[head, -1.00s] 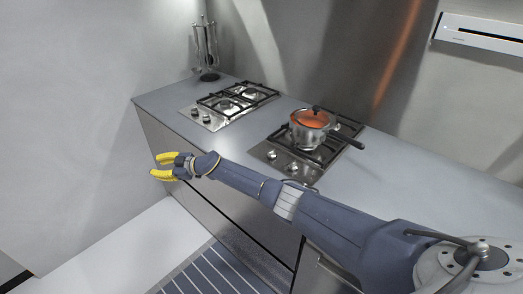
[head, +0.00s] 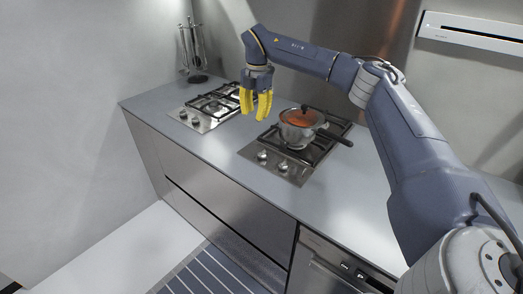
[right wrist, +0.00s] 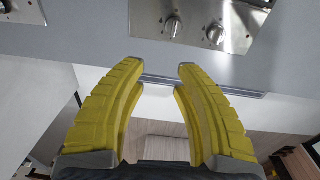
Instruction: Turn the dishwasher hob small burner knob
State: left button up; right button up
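The nearer hob (head: 262,143) is set in the grey worktop and has two knobs (head: 262,156) (head: 283,166) on its front steel strip. A dishwasher (head: 322,270) shows at the bottom, right of the drawers. My right gripper (head: 255,114) hangs above the worktop, fingers down, behind and left of these knobs in the picture. Its yellow fingers are apart and empty, as the right wrist view (right wrist: 160,65) also shows. There, two steel knobs (right wrist: 172,27) (right wrist: 215,33) lie beyond the fingertips, not touched. Which knob serves the small burner is not clear. My left gripper is out of view.
A pot (head: 301,127) with an orange-looking lid stands on the nearer hob, its handle pointing right. A second hob (head: 208,107) with two knobs is further left. A utensil stand (head: 196,76) is in the far corner. The worktop between the hobs is clear.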

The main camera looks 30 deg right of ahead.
jog(key=s+d+r, duration=0.1)
jog(key=d, duration=0.1)
send_near(262, 151)
jog(key=shift+h, duration=0.3)
notch_tip(262, 151, down, 9)
jog(key=shift+w+a+f, duration=0.15)
jog(key=shift+f, duration=0.1)
jog(key=shift+c, duration=0.5)
